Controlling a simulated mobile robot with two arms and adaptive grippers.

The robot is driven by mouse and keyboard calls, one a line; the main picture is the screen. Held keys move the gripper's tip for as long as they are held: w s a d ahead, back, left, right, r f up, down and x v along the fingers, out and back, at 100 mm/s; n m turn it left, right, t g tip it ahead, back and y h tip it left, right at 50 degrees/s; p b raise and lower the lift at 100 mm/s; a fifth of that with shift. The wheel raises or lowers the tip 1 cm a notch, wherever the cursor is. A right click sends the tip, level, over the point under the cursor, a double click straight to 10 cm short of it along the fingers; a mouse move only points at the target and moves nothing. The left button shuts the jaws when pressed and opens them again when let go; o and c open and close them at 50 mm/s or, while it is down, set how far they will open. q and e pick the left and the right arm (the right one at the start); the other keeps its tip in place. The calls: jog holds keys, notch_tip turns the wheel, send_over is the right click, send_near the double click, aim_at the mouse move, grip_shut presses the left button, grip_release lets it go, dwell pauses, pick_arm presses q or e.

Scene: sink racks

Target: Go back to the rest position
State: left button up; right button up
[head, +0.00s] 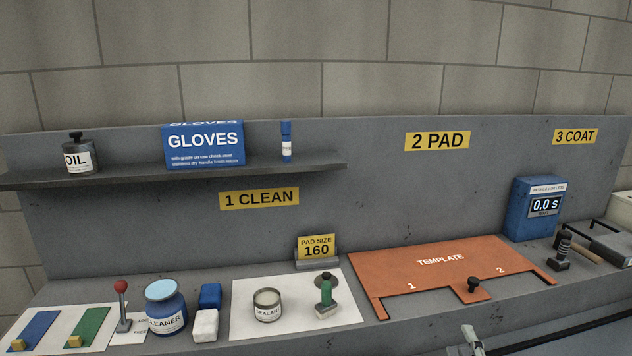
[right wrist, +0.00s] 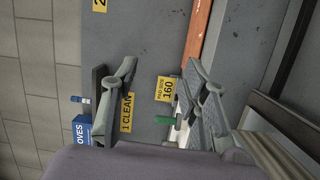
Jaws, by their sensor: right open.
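My right gripper (head: 468,340) shows only in part at the bottom edge of the head view, right of centre, in front of the bench. In the right wrist view my right gripper (right wrist: 162,64) has its two fingers wide apart with nothing between the tips. The green-handled tool (right wrist: 167,121), the pad size 160 sign (right wrist: 166,89) and the 1 CLEAN label (right wrist: 127,113) show beyond the fingers, apart from them. My left gripper is not in view.
The bench holds an orange template (head: 440,262), a sealant tin (head: 267,306), a cleaner jar (head: 167,310), a red-knobbed lever (head: 121,300) and a blue timer box (head: 533,208). A shelf (head: 250,174) above carries an oil can (head: 78,155) and a gloves box (head: 204,146).

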jog(key=s+f+m+g+h, duration=0.2)
jog(key=s+f+m+g, duration=0.5)
jog(key=s+f+m, duration=0.35)
jog(key=s+a+f+m+g+y, duration=0.2)
jog(key=s+a+f+g, duration=0.2)
jog(key=s, duration=0.5)
jog(key=s+a+f+m+g+y, duration=0.1)
jog(key=s+a+f+m+g, duration=0.2)
jog(key=s, duration=0.5)
notch_tip(320, 180, down, 31)
jog(key=s+n+g+b, duration=0.1)
jog(key=s+g+b, duration=0.1)
jog(key=b, duration=0.3)
pick_arm(q)
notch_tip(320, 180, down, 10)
jog(key=b, duration=0.5)
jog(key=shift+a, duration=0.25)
pick_arm(e)
jog(key=s+d+f, duration=0.1)
jog(key=s+f, duration=0.7)
jog(key=f, duration=0.3)
jog(key=s+d+f+g, duration=0.1)
jog(key=s+f, duration=0.7)
jog(key=f, duration=0.3)
jog(key=shift+s+d, duration=0.2)
jog(key=shift+s, duration=0.1)
jog(key=shift+n, duration=0.25)
